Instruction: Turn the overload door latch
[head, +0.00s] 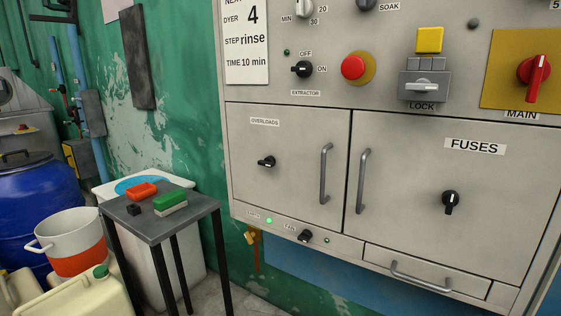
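The overload door (290,200), labelled OVERLOADS, is the left of two grey doors low on the panel and looks shut. Its latch (266,162) is a small black knob with a light pointer, lying roughly sideways, at the left of the door. A vertical metal pull handle (325,173) is near the door's right edge. My gripper is not in view, and nothing covers the latch.
The FUSES door (410,220) beside it has a similar black latch (450,201) and handle (363,181). Above are an extractor switch (303,69), red button (353,67) and red main switch (535,70). A small table (163,228) stands at lower left.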

